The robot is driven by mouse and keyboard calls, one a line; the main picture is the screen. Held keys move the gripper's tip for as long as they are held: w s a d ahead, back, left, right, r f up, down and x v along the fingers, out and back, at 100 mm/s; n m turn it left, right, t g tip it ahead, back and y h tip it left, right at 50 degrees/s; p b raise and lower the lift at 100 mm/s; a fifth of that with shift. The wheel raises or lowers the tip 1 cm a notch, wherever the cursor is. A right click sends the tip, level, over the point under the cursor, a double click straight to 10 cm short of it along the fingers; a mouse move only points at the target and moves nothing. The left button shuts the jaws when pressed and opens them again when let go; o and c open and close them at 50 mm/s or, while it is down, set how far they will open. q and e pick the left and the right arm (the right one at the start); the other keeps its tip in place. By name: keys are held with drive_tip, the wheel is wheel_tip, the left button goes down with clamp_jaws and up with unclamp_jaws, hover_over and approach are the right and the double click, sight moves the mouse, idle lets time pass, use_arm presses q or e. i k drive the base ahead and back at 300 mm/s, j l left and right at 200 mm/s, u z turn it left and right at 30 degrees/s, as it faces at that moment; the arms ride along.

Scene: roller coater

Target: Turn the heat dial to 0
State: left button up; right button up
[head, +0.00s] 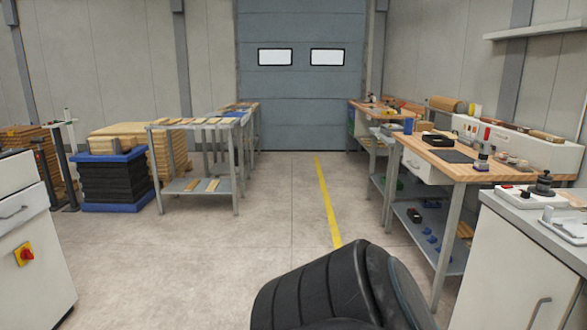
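No heat dial can be made out in the head view. A white machine or cabinet (30,225) stands at the left edge, cut off by the frame. It has a red rotary knob on a yellow plate (24,254) on its side; I cannot read any marking there. Neither of my grippers is in view.
A workbench (480,172) with a wooden top and a grey-topped white cabinet (512,270) line the right. A metal rack (190,130) and a blue pallet (118,206) with dark sheets stand at the left back.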

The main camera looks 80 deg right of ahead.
sight(526, 193)
drive_tip(key=z, duration=4)
drive_tip(key=i+j+u, duration=0.15)
drive_tip(key=i, duration=0.4)
drive_tip(key=i+j+u, duration=0.15)
drive_tip(key=i, duration=0.35)
